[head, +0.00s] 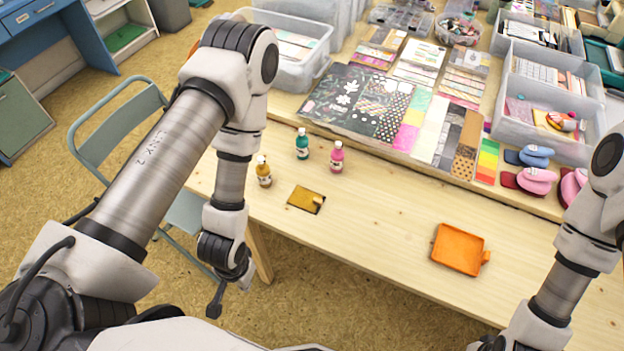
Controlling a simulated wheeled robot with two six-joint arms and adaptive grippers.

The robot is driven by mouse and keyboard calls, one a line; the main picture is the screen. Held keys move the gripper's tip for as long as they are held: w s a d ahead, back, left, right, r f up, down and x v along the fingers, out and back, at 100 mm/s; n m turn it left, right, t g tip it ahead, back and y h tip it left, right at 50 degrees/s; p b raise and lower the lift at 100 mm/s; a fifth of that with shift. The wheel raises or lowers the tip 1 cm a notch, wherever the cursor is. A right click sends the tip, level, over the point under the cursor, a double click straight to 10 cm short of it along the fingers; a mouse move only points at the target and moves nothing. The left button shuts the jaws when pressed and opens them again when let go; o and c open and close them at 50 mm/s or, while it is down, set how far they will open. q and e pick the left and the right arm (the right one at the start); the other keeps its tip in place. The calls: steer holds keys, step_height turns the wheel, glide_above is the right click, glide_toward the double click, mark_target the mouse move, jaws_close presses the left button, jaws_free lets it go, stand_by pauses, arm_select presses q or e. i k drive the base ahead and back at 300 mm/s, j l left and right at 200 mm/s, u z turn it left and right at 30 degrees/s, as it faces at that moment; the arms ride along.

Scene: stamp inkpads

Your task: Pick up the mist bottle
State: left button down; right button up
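Three small bottles with pale caps stand upright near the front left of the wooden table: an amber bottle (263,172), a teal bottle (302,145) and a pink bottle (336,159). I cannot tell which one is the mist bottle. My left gripper (216,303) hangs below and left of the amber bottle, off the table's front edge and apart from all bottles. It is seen edge-on, so its opening cannot be told. My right gripper (490,343) is at the bottom edge, partly cut off and far from the bottles.
A gold inkpad (306,199) lies in front of the bottles. An orange tray-like pad (460,249) lies at the right. Patterned sheets (360,105), clear bins (290,65) and pink punches (536,180) fill the back. The middle front of the table (380,225) is clear.

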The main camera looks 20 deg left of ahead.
mark_target(263, 173)
steer(key=u, duration=1.05)
